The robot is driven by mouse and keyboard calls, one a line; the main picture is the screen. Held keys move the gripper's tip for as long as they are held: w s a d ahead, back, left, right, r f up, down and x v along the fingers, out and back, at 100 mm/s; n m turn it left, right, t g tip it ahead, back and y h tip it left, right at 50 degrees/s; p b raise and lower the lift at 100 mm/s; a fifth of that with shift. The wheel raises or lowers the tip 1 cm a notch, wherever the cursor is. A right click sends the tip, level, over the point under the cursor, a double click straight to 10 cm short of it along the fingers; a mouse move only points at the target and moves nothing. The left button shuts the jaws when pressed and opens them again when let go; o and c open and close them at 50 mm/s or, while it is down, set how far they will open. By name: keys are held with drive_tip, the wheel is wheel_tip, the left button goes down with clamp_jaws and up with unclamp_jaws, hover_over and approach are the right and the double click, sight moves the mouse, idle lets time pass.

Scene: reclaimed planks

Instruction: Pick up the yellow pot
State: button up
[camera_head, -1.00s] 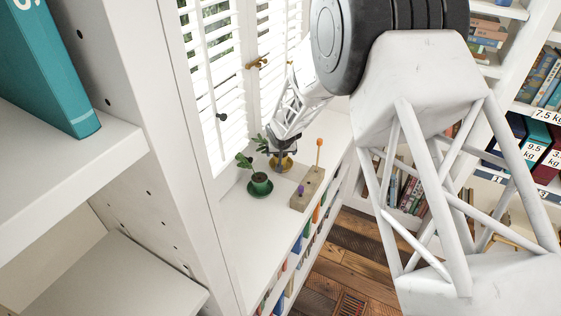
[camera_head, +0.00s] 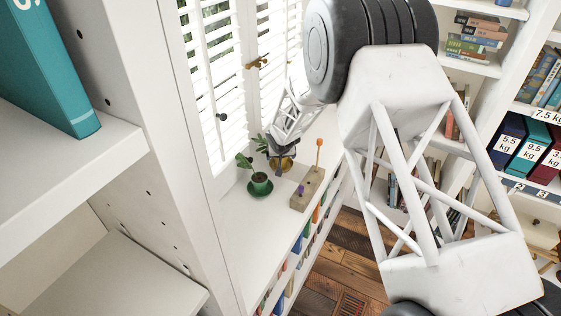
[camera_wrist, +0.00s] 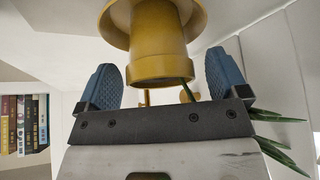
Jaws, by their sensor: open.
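The yellow pot (camera_head: 288,164) stands on the white sill, with my gripper (camera_head: 281,152) right over it and partly hiding it. In the wrist view the yellow pot (camera_wrist: 160,45) shows large at the top centre, with its yellow saucer (camera_wrist: 120,22) at the upper edge. My gripper (camera_wrist: 164,82) is open. Its two blue-padded fingers are on the left and right of the pot's rim, with gaps visible at both sides. Green leaves (camera_wrist: 272,118) show at the right of the gripper in the wrist view.
A green pot (camera_head: 260,183) with a plant stands on a green saucer just left of the yellow pot. A wooden block (camera_head: 308,188) with an orange-topped peg and a purple piece is close on the right. White shutters (camera_head: 215,85) rise behind. The sill's front is clear.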

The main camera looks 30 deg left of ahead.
drive_tip(key=shift+w+a+f, duration=0.1)
drive_tip(key=shift+w+f, duration=0.05)
drive_tip(key=shift+f, duration=0.1)
idle(0.4)
drive_tip(key=c, duration=1.2)
drive_tip(key=shift+c, duration=0.2)
drive_tip(key=shift+r, duration=0.1)
wheel_tip(320, 180, up, 10)
drive_tip(key=shift+r, duration=0.1)
idle(0.5)
drive_tip(key=shift+r, duration=1.35)
